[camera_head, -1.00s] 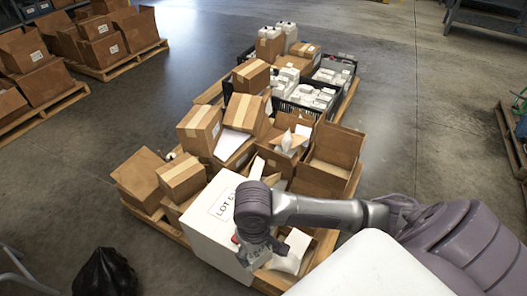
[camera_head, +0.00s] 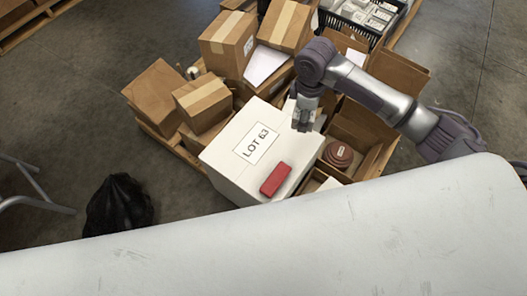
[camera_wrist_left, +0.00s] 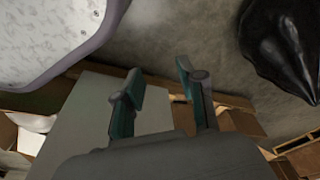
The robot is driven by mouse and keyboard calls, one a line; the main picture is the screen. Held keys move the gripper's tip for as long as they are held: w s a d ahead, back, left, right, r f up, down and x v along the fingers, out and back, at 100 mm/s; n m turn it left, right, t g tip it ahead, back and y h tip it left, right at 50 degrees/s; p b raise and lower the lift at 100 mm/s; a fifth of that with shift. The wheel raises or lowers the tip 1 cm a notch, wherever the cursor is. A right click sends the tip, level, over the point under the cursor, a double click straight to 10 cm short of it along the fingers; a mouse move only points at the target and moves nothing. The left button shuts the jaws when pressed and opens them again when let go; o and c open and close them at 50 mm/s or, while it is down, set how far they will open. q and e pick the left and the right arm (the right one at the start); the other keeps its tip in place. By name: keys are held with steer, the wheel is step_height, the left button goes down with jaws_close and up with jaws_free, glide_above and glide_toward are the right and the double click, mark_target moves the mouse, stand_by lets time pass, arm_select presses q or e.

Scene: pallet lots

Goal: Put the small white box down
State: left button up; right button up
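I cannot pick out the small white box with certainty. The gripper hangs over the far right side of a large white box (camera_head: 227,152) marked LOT 63. In the left wrist view the two fingers of my left gripper (camera_wrist_left: 160,95) stand apart, with nothing visible between them. A pale flat surface (camera_wrist_left: 85,115) lies beyond the fingers.
A red block (camera_head: 275,179) lies on the large white box. Brown cartons (camera_head: 155,98) crowd the pallet on its left and behind. An open carton (camera_head: 365,125) with a round reddish-brown item (camera_head: 338,154) is at right.

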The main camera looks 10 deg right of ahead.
steer(key=w+d+f+n+b, duration=0.2)
steer(key=w+f+n+b, duration=0.35)
steer(key=w+n, duration=0.3)
steer(key=n+b, duration=0.5)
steer(key=b, duration=0.1)
glide_above(303, 141)
step_height(303, 141, down, 7)
step_height(303, 141, down, 2)
steer(key=shift+s+f+b, duration=0.1)
steer(key=shift+f+b, duration=0.15)
steer(key=shift+b, duration=0.2)
steer(key=shift+f, duration=0.7)
arm_select(q)
steer(key=w+r+t, duration=0.1)
steer(key=w+r, duration=0.1)
steer(key=r, duration=0.5)
steer(key=w+r+t, duration=0.1)
steer(key=w+r, duration=0.2)
steer(key=r, duration=0.4)
steer(key=shift+d+r+t, duration=0.35)
steer(key=shift+r+t, duration=0.05)
arm_select(e)
steer(key=o, duration=1.3)
steer(key=shift+c, duration=0.2)
arm_select(q)
steer(key=shift+s, duration=0.15)
